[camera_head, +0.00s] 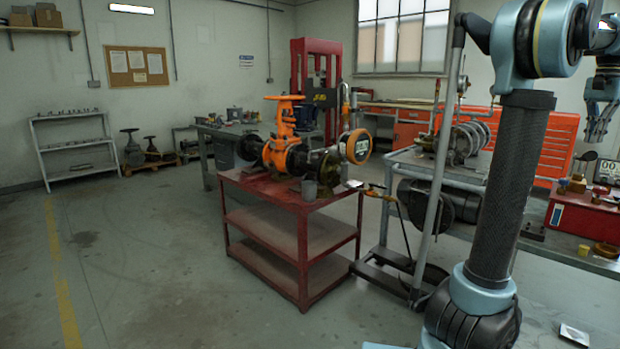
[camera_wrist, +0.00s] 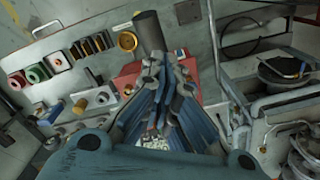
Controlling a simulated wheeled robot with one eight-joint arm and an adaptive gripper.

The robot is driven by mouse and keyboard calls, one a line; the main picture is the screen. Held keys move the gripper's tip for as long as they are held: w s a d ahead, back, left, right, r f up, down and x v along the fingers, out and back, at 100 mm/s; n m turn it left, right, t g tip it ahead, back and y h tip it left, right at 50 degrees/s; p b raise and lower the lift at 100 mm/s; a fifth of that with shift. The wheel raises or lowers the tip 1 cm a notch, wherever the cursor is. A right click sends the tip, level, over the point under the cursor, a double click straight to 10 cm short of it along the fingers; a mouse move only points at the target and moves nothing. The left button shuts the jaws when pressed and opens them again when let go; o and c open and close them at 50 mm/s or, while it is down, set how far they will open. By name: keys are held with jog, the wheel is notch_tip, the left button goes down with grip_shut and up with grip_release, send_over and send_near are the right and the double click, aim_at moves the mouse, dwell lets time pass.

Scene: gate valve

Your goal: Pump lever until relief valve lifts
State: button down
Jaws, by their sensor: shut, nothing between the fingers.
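A long grey lever (camera_head: 432,190) with a dark upper end stands nearly upright beside my arm. Its foot is at a low dark frame (camera_head: 385,280) on the floor. I cannot pick out the relief valve for certain. My gripper (camera_head: 596,132) is at the right edge, away from the lever and above the right bench. In the wrist view my gripper (camera_wrist: 166,68) has its fingers drawn together, with nothing held.
A red box (camera_head: 580,214) and small parts stand on the right bench (camera_head: 575,258). The wrist view shows the red box (camera_wrist: 127,78) behind the fingers and a dark cylinder (camera_wrist: 149,32). A grey cart (camera_head: 400,157) stands behind the lever. The floor at left is clear.

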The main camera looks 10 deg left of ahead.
dwell(0.4)
notch_tip(320, 180, down, 15)
jog(key=shift+r, duration=0.2)
dwell(0.8)
notch_tip(320, 180, up, 12)
jog(key=shift+r, duration=0.25)
dwell(0.4)
dwell(0.4)
